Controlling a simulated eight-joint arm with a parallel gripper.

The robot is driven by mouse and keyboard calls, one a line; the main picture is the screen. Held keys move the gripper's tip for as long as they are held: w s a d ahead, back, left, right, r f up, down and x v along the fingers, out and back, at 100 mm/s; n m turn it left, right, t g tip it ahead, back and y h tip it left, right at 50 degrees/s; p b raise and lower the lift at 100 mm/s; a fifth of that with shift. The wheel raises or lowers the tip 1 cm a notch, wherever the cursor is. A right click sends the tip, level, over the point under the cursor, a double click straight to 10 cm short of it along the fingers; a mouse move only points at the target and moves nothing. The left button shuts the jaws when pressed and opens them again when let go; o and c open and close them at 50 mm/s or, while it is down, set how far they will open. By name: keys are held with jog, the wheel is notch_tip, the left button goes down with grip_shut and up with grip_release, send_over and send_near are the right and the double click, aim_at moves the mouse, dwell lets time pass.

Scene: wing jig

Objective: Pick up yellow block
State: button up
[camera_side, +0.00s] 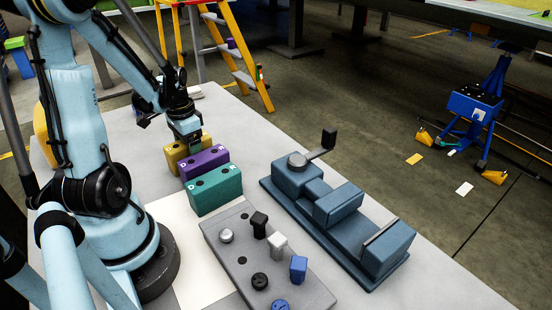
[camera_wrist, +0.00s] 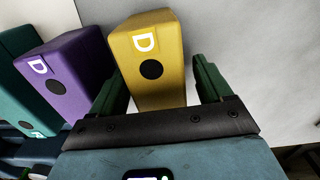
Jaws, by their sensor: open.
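The yellow block (camera_side: 174,155) stands at the far end of a row of blocks on the table in the side view. In the wrist view the yellow block (camera_wrist: 150,62) shows a white letter D and a dark round hole on its top. My gripper (camera_side: 190,140) is over the yellow block. In the wrist view my gripper (camera_wrist: 160,88) is open, with one green finger on each side of the yellow block. The left finger is close to the block and the right finger has a small gap. I cannot tell whether either finger touches it.
A purple block (camera_side: 204,162) and a teal block (camera_side: 215,190) stand beside the yellow one. A grey board with knobs and small blocks (camera_side: 235,252) and a blue vise (camera_side: 335,205) stand nearer the front. The table is clear right of the yellow block in the wrist view.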

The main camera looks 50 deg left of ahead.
jog(key=shift+f, duration=0.6)
jog(key=c, duration=1.4)
